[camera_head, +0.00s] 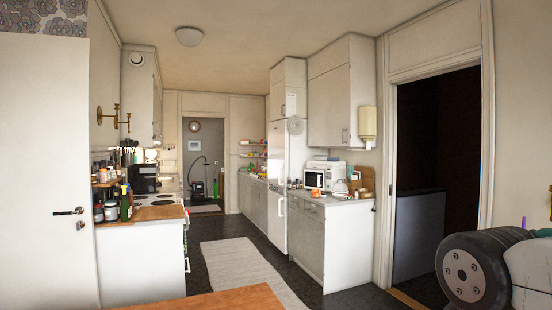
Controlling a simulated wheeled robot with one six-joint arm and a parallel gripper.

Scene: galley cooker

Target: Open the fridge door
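The fridge (276,165) looks to be the tall white unit in the right-hand row of cabinets, seen at a steep angle. Its front faces the aisle and appears shut. A pale vertical handle (281,208) shows on the lower part of its front. My gripper is not in view; only a dark, rounded part of my arm shows at the lower right, far from the fridge.
A counter with a microwave (314,179) stands just nearer than the fridge. A striped rug (240,265) lies along the dark aisle floor. A wooden surface (225,299) crosses the bottom edge. The left counter (140,255) holds bottles and a stove.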

